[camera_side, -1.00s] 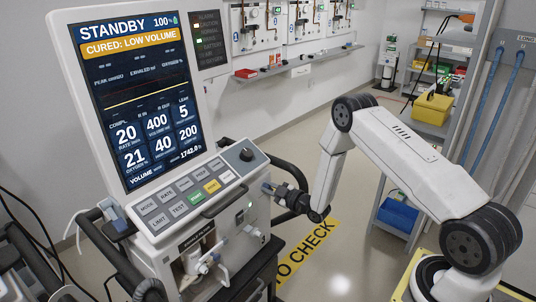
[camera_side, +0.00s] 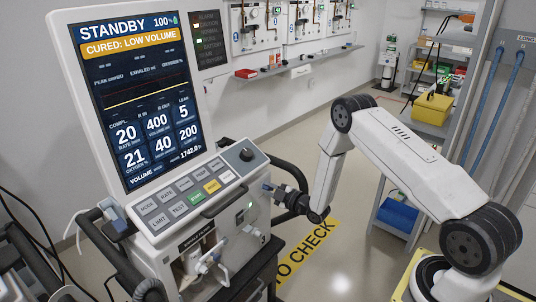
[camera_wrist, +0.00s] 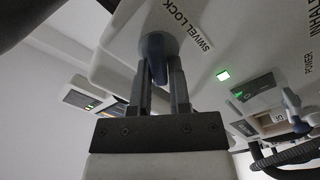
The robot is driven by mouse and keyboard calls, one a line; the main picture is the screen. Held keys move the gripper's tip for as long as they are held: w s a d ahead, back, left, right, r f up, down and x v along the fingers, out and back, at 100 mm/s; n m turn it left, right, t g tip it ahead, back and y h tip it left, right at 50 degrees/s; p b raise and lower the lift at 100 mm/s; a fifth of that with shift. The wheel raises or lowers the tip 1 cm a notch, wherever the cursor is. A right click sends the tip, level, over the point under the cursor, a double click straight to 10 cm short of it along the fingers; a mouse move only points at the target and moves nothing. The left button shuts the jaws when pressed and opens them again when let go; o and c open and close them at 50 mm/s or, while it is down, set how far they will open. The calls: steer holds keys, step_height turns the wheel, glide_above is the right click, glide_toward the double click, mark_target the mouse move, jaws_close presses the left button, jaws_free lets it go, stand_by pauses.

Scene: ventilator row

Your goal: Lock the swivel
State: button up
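The swivel lock knob (camera_wrist: 157,48) is blue-grey with a narrow grip, beside the printed label SWIVEL LOCK (camera_wrist: 192,32) in the wrist view. It also shows small and blue on the right side of the ventilator (camera_side: 266,186) in the side view. My gripper (camera_wrist: 160,80) reaches it from the right side of the machine. Its two dark fingers stand close together, one on each side of the knob's grip, and look shut on it. The fingers partly hide the knob, and its lock marks cannot be read.
The ventilator's screen (camera_side: 133,95) reads STANDBY and CURED: LOW VOLUME. A green light (camera_wrist: 223,75) and another blue-grey control (camera_wrist: 297,122) sit right of the knob. A dark rail (camera_side: 290,170) passes close by my gripper. The floor near the yellow sign (camera_side: 308,248) is clear.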

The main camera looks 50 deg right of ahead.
steer(key=o, duration=0.3)
steer(key=shift+s, duration=0.15)
steer(key=s, duration=0.7)
steer(key=shift+s+d, duration=0.25)
steer(key=shift+s, duration=0.05)
steer(key=o, duration=0.5)
steer(key=shift+o, duration=0.2)
steer(key=m, duration=1.2)
steer(key=d+m, duration=0.1)
steer(key=m, duration=0.5)
steer(key=shift+w+f, duration=0.1)
steer(key=shift+f, duration=0.15)
